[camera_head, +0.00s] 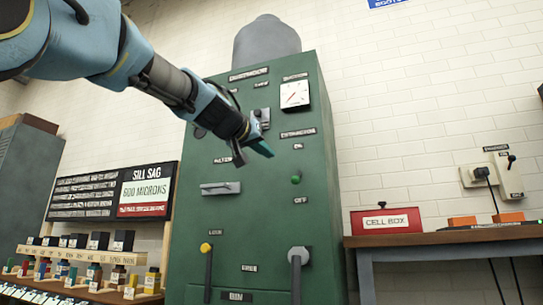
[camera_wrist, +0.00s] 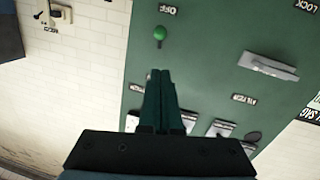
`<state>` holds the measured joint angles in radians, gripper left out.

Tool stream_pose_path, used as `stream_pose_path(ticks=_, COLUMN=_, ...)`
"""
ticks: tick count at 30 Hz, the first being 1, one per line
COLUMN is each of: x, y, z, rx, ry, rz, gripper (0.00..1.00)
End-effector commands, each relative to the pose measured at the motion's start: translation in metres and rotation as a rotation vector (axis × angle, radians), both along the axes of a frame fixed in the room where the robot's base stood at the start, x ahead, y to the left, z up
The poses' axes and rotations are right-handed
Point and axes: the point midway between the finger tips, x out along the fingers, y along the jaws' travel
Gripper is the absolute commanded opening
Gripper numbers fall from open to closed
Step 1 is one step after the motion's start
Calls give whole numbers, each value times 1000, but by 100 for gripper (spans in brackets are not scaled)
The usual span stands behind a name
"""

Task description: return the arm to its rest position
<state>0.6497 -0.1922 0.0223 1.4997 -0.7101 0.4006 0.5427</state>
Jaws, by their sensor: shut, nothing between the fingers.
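My gripper (camera_head: 252,152) is at the end of my blue arm, which reaches in from the upper left of the head view. It hangs in front of the upper part of a green cabinet (camera_head: 249,214). In the wrist view the two green fingers of my gripper (camera_wrist: 160,76) lie together, with nothing between them. The fingertips point toward the cabinet face (camera_wrist: 200,55), near a green knob (camera_wrist: 159,34). I cannot tell how far they are from the face.
The cabinet carries a gauge (camera_head: 295,94), a horizontal handle (camera_head: 220,188) and two levers, one yellow-topped (camera_head: 207,250), one grey-topped (camera_head: 298,256). A table (camera_head: 440,237) with a red cell box (camera_head: 387,220) stands right.

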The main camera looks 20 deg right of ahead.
Motion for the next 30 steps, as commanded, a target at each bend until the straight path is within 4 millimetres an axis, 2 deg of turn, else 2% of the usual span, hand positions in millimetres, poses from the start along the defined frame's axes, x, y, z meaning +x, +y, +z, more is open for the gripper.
stream_pose_path(ticks=17, x=-1, y=1, z=0, rx=0, ry=0, rz=-1, gripper=0)
stream_pose_path(ticks=20, x=4, y=2, z=-7, rx=12, ry=13, rz=9, gripper=0)
stream_pose_path(ticks=23, x=21, y=7, z=-36, rx=55, ry=62, rz=39, gripper=0)
stream_pose_path(ticks=25, x=39, y=15, z=-70, rx=104, ry=120, rz=77, gripper=0)
stream_pose_path(ticks=29, x=71, y=44, z=-152, rx=216, ry=259, rz=163, gripper=0)
stream_pose_path(ticks=30, x=77, y=55, z=-179, rx=251, ry=304, rz=190, gripper=0)
